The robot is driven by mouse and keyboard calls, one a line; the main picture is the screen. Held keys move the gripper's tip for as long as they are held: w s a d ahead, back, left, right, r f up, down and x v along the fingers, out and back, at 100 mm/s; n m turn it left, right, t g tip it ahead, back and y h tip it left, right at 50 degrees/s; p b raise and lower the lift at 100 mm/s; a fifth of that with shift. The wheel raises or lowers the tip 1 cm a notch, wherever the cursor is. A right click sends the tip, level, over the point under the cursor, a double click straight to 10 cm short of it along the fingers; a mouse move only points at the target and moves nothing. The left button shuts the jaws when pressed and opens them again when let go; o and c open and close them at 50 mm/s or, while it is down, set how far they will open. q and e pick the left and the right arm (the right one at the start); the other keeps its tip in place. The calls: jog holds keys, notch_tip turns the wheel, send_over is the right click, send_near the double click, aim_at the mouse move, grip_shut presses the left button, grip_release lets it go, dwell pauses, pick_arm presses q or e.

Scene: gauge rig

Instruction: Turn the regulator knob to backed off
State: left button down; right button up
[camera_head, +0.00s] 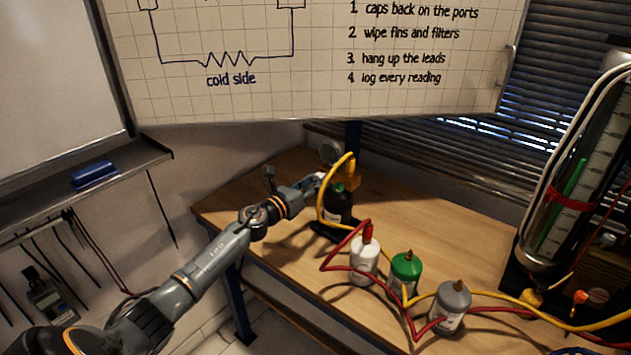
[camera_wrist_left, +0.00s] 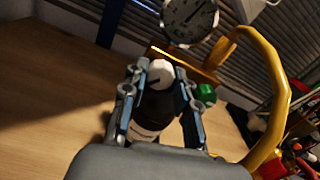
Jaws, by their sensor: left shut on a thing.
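The regulator knob (camera_wrist_left: 160,73) is a small whitish round knob with a dark line on it, in the middle of the left wrist view. My left gripper (camera_wrist_left: 161,80) has one finger on each side of it and is shut on it. In the head view my left gripper (camera_head: 314,182) reaches the regulator at the top of a black bottle (camera_head: 339,208). There the gripper hides the knob. My right gripper is in neither view.
A yellow hose (camera_wrist_left: 279,80) arches beside the regulator. White (camera_head: 363,262), green (camera_head: 405,273) and grey (camera_head: 452,307) bottles stand to the right, with a red hose around them. A glass column (camera_head: 575,170) stands at the far right. The wooden table (camera_head: 430,215) is clear behind the bottles.

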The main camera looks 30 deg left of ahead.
pick_arm(q)
jog(key=n+p, duration=0.3)
jog(key=n, duration=1)
jog(key=shift+r+n, duration=0.15)
jog(key=shift+n, duration=0.25)
jog(key=n+p, duration=0.2)
jog(key=n, duration=0.4)
jog(key=shift+p, duration=0.3)
jog(key=shift+n+p, duration=0.7)
jog(key=shift+n, duration=2.4)
jog(key=c, duration=1)
grip_release()
